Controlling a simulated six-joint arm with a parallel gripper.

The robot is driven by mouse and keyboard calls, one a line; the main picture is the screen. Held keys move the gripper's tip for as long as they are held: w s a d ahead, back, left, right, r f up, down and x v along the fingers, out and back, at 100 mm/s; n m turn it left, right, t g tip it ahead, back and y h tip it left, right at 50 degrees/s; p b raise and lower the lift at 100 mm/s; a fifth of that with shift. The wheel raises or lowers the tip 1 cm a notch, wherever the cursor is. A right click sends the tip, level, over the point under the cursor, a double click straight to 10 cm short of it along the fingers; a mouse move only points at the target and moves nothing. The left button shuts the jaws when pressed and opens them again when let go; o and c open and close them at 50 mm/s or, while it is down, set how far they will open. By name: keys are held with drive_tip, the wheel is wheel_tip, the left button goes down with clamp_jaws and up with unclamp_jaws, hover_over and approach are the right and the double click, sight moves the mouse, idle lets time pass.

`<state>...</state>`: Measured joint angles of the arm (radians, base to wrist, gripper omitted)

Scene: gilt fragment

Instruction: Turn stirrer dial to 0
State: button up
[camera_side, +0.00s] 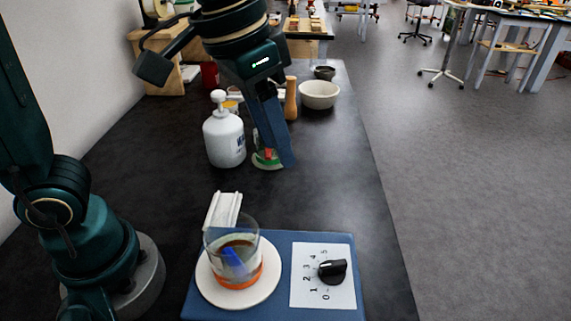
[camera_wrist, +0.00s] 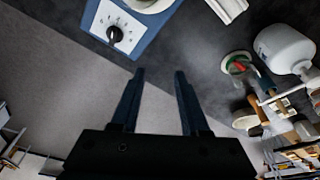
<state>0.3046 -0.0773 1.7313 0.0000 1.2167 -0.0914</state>
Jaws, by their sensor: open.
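The stirrer (camera_side: 200,305) is a blue box at the front of the black bench, with a white dial panel marked 0 to 5. Its black dial (camera_side: 332,271) sits at the right of the panel; its pointer seems to face left, towards 2 or 3, but I cannot read it exactly. The dial also shows in the wrist view (camera_wrist: 114,34), at upper left. My gripper (camera_wrist: 159,72) is open and empty, with the dial beyond its left finger. In the side view my gripper (camera_side: 276,160) is above the bench, well behind the stirrer and apart from the dial.
A glass beaker (camera_side: 215,245) with brown and orange contents and something blue stands on the stirrer's round white plate (camera_side: 268,287). A white bottle (camera_side: 224,138), a wooden pestle (camera_side: 291,98) and a pale bowl (camera_side: 319,94) stand farther back. The bench right of my gripper is clear.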

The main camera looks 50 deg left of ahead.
drive_tip(key=w+d+f+m+g, duration=0.2)
drive_tip(key=d+f, duration=0.2)
drive_tip(key=d, duration=0.3)
drive_tip(key=m, duration=0.2)
hover_over(329, 265)
drive_tip(key=shift+g+y, duration=0.4)
wheel_tip(329, 265, down, 5)
drive_tip(key=shift+r, duration=0.2)
drive_tip(key=shift+f, duration=2.4)
clamp_jaws()
